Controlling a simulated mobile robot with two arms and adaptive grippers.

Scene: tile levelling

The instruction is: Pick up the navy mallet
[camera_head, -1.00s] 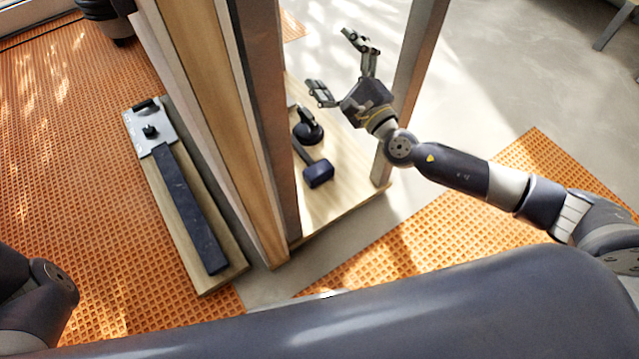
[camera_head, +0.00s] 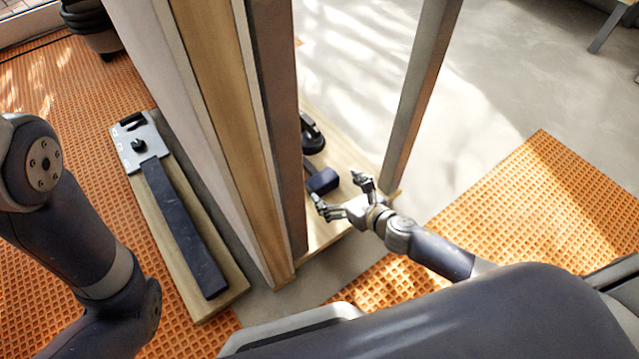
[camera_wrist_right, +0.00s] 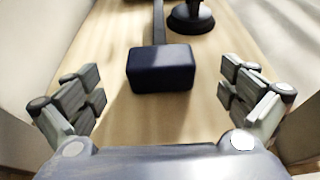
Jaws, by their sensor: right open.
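The navy mallet (camera_head: 322,181) lies on a wooden board behind the upright panel, its block head towards me. The panel hides part of its handle in the head view. In the right wrist view the mallet head (camera_wrist_right: 160,69) is centred ahead, with the dark handle running away from it. My right gripper (camera_head: 340,192) is open and empty, just on the near side of the head. In the right wrist view its fingers (camera_wrist_right: 168,98) stand apart to either side, not touching the mallet. My left arm shows at the left; its gripper is out of frame.
A black suction cup tool (camera_head: 312,140) stands beyond the mallet; it also shows in the right wrist view (camera_wrist_right: 190,18). Tall panels (camera_head: 215,110) stand left of the board, and a grey post (camera_head: 420,90) right of it. A notched trowel (camera_head: 140,145) and a dark bar (camera_head: 185,230) lie on another board.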

